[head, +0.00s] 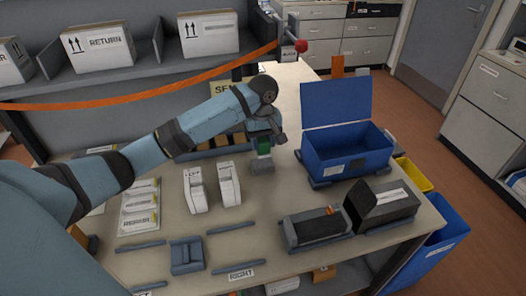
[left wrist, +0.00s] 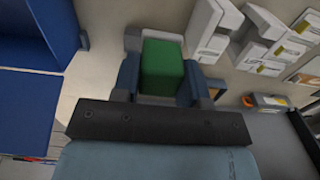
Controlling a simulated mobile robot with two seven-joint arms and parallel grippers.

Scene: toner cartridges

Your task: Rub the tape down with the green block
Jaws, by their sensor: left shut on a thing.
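My left gripper (head: 263,160) is shut on the green block (head: 264,146) over the middle of the table, left of the blue box. In the left wrist view the green block (left wrist: 162,66) sits between the two fingers of my left gripper (left wrist: 163,84). The fingers hide its lower sides, and I cannot tell whether it touches anything below. I cannot make out the tape. The blue box (head: 338,160) stands with its lid (head: 336,103) raised. My right gripper is not in view.
Two white cartons (head: 229,184) stand left of the gripper, near labelled white packs (head: 139,208). A dark open case (head: 317,229) lies at the front right. A grey fixture (head: 187,255) sits at the front. An orange belt (head: 150,95) crosses behind my arm.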

